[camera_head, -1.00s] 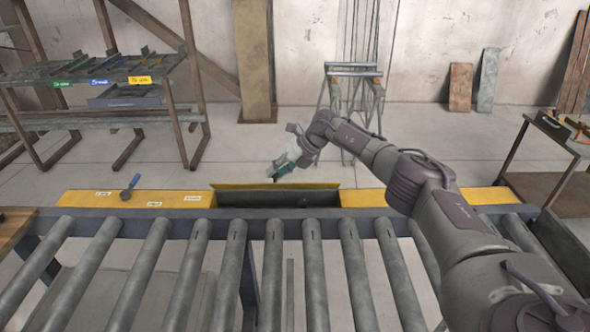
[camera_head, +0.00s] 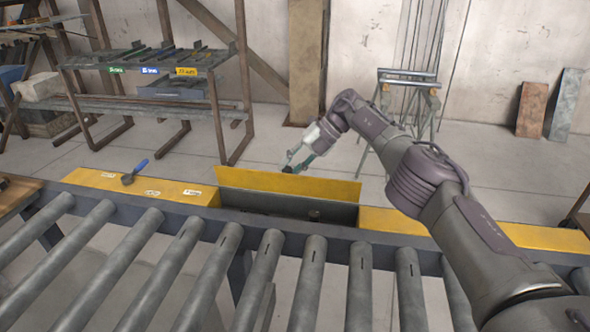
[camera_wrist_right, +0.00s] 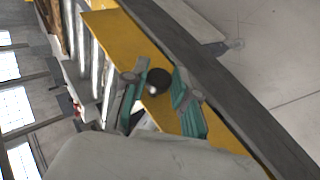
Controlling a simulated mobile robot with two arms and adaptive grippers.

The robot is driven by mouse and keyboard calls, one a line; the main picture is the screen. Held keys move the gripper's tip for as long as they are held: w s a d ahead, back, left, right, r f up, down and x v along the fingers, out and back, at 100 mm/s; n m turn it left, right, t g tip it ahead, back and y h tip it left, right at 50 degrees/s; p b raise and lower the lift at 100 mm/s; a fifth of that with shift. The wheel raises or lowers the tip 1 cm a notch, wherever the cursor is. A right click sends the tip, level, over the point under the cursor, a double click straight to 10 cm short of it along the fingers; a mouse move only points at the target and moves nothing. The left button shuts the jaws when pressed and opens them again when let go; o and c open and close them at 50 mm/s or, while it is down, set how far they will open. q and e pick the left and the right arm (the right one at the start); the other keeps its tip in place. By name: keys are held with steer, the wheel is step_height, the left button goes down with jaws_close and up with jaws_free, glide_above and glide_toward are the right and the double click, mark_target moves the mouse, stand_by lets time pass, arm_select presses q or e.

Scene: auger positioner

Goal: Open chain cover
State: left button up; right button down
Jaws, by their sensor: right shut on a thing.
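The yellow chain cover (camera_head: 285,184) stands raised and tilted along the back edge of an open grey compartment (camera_head: 290,207) in the yellow guard behind the rollers. My right gripper (camera_head: 297,165) is at the cover's top edge. In the right wrist view, the cover (camera_wrist_right: 122,40) runs diagonally, and the green fingers of my right gripper (camera_wrist_right: 157,95) are on either side of a round black knob (camera_wrist_right: 158,81) on it. The fingers are shut on this knob. My left gripper is not in view.
The roller conveyor (camera_head: 190,262) fills the foreground. A blue-handled tool (camera_head: 135,171) lies on the yellow guard (camera_head: 95,181) to the left. A rack with labelled trays (camera_head: 160,68) stands at the back left, and a trestle (camera_head: 408,85) stands behind my right arm.

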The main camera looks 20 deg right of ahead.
steer(key=c, duration=0.9)
jaws_free()
step_height(320, 180, up, 10)
steer(key=shift+f, duration=0.1)
